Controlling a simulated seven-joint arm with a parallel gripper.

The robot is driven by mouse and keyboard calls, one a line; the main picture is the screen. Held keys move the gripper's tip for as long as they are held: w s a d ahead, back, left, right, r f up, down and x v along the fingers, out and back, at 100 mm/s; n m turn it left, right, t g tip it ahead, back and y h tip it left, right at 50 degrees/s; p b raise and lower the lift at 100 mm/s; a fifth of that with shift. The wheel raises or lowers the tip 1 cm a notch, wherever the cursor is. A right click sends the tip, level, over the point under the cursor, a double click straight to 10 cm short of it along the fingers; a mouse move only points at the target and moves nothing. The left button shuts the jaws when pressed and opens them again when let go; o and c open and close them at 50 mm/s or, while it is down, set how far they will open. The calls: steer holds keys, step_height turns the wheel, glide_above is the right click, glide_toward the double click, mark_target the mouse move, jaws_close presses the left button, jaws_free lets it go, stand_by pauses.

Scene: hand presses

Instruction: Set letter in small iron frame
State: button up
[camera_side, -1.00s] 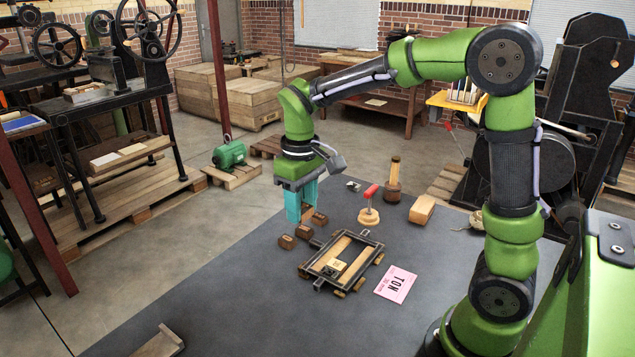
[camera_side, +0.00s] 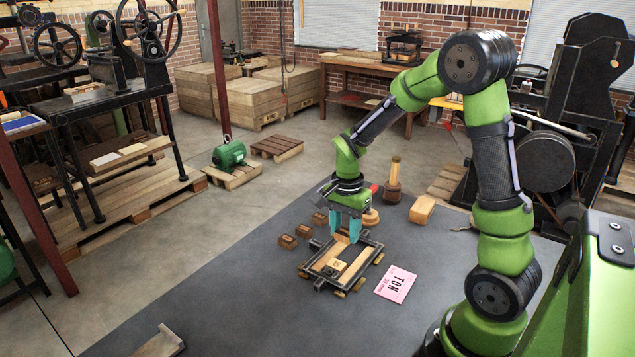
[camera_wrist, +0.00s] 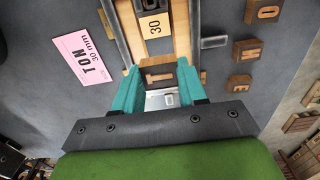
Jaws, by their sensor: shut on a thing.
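My gripper (camera_side: 346,238) is over the far end of the small iron frame (camera_side: 375,257). Its teal fingers are shut on a brown wooden letter block (camera_wrist: 159,77), whose face shows a pale T or I. The dark frame also shows in the wrist view (camera_wrist: 193,28), with pale wooden strips inside. The held block appears to be at the frame's near end in the wrist view. I cannot tell whether it touches the frame.
Three other letter blocks, one marked E (camera_wrist: 238,83), lie beside the frame, to its left in the side view (camera_side: 288,242). A pink card reading TON 30 mm (camera_side: 395,284) lies at the right.

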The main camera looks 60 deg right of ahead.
mark_target(343, 256)
step_height(343, 256, down, 7)
steer(key=shift+r, duration=0.1)
stand_by(0.4)
steer(key=shift+a+f, duration=0.1)
steer(key=shift+f, duration=0.55)
steer(key=o, duration=1)
step_height(343, 256, up, 13)
steer(key=s+a+r+n+t+y, duration=0.1)
steer(key=s+a+r+n+t, duration=0.2)
steer(key=a+r+n, duration=0.3)
steer(key=s+a+r+n+t+y, duration=0.1)
steer(key=s+a+r+n+t, duration=0.3)
steer(key=s+a+r+n, duration=0.2)
steer(key=shift+s+a+n, duration=0.25)
steer(key=shift+a+n, duration=0.75)
steer(key=shift+a, duration=0.2)
steer(key=shift+r, duration=0.1)
